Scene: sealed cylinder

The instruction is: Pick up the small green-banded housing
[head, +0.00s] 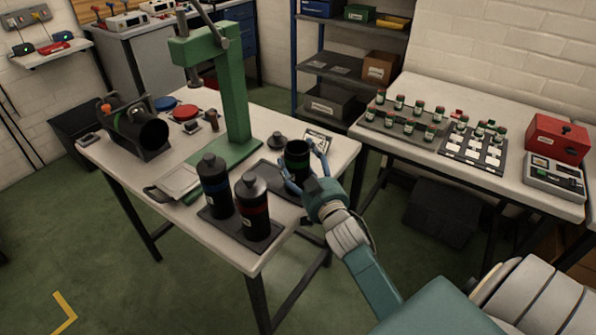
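The small green-banded housing (297,158) is a short black open-topped cylinder near the right end of the workbench. My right gripper (303,167) reaches in from the lower right, with one finger on each side of the housing. The view does not show whether the fingers press on it. The housing looks upright; its base is partly hidden by the gripper, so I cannot tell whether it rests on the bench. My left gripper is out of view.
A green press (232,90) rises behind. A dark cap (277,141) lies near the housing. A side table (415,150) holds several small jars.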

